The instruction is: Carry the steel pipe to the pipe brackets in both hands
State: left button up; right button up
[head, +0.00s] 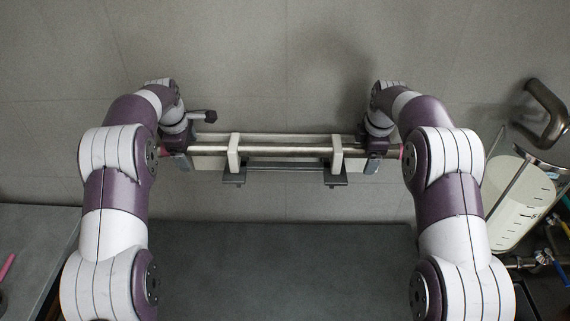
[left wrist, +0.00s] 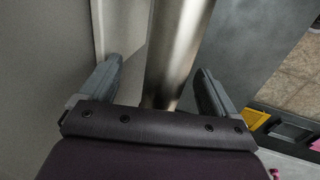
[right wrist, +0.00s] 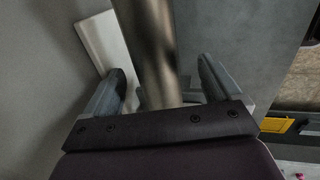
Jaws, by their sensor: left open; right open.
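The steel pipe (head: 285,149) lies level along the wall and appears to rest in the two pale pipe brackets (head: 233,158) and (head: 336,158). Its pinkish ends show beyond my grippers. My left gripper (head: 180,160) is open near the pipe's left end, outside the left bracket. In the left wrist view the pipe (left wrist: 175,50) runs between the parted fingers. My right gripper (head: 372,160) is open near the right end, outside the right bracket. In the right wrist view the pipe (right wrist: 150,45) also passes between spread fingers. Exact finger contact cannot be told.
The brackets have dark feet on a pale rail against the grey wall (head: 290,60). A dark handle (head: 203,116) sticks out near my left gripper. A white graduated container (head: 518,200) and dark curved pipe (head: 545,112) stand at the right. A dark grey surface (head: 280,270) below is clear.

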aim_at(397, 147)
pick_arm(q)
jog(key=shift+d, duration=0.1)
pick_arm(e)
jog(key=d, duration=0.7)
jog(key=shift+d, duration=0.1)
